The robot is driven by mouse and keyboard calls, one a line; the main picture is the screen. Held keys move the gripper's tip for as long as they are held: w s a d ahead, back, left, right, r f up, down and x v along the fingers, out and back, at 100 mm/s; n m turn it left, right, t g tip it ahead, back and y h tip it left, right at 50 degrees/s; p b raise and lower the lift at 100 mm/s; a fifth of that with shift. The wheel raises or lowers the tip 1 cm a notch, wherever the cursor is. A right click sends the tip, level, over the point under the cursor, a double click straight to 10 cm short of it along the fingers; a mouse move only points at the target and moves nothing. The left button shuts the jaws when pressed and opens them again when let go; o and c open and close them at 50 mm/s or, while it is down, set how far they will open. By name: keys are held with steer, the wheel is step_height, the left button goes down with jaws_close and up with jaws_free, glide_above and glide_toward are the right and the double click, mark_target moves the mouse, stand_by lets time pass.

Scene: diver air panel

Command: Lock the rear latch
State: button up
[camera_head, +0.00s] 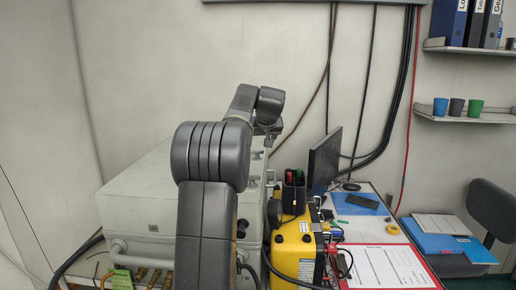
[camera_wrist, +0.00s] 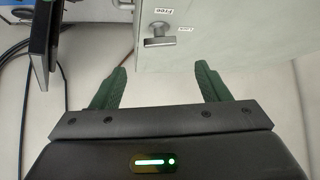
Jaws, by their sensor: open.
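The latch (camera_wrist: 160,38) is a small grey metal handle on the pale panel face in the wrist view. One small label above it reads "Free"; another to its right seems to read "Lock". The handle's short bar lies roughly level in the picture; which label it is set to I cannot tell. My gripper (camera_wrist: 161,67) is open and empty, its two green fingers apart on either side below the latch, not touching it. In the head view my arm hides the gripper and the latch by it.
The pale panel box (camera_head: 140,208) stands left of my arm. A yellow case (camera_head: 297,250), a pen holder (camera_head: 293,192) and a monitor (camera_head: 324,160) crowd its right side. A dark monitor-like edge (camera_wrist: 42,45) and cables show at left in the wrist view.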

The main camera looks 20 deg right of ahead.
mark_target(258, 160)
steer(key=p+x, duration=0.1)
steer(key=x, duration=0.7)
steer(key=shift+w+f, duration=0.1)
steer(key=shift+w, duration=0.05)
steer(key=c, duration=1)
